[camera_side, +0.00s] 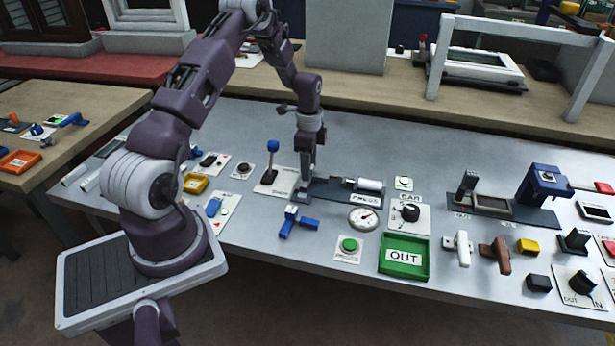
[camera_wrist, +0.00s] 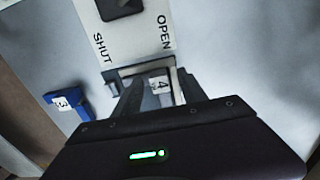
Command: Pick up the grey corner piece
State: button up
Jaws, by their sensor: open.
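A small grey piece (camera_wrist: 158,86) with a white label "4" shows between my fingers in the wrist view; it looks like the grey corner piece, though its full outline is partly hidden. In the side view a grey block (camera_side: 301,196) sits at the left end of a dark base plate (camera_side: 328,187), just under my fingertips. My gripper (camera_side: 307,175) points down over it, and in the wrist view my gripper (camera_wrist: 160,80) is open with a finger on either side of the piece. I cannot tell whether the fingers touch it.
A lever plate (camera_wrist: 135,28) marked SHUT and OPEN lies just beyond my fingers. A blue corner piece (camera_side: 297,222) labelled "3" lies close by. A gauge (camera_side: 364,218), a dial (camera_side: 410,213) and a green OUT tray (camera_side: 404,271) stand to the right.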

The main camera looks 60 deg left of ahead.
grip_shut()
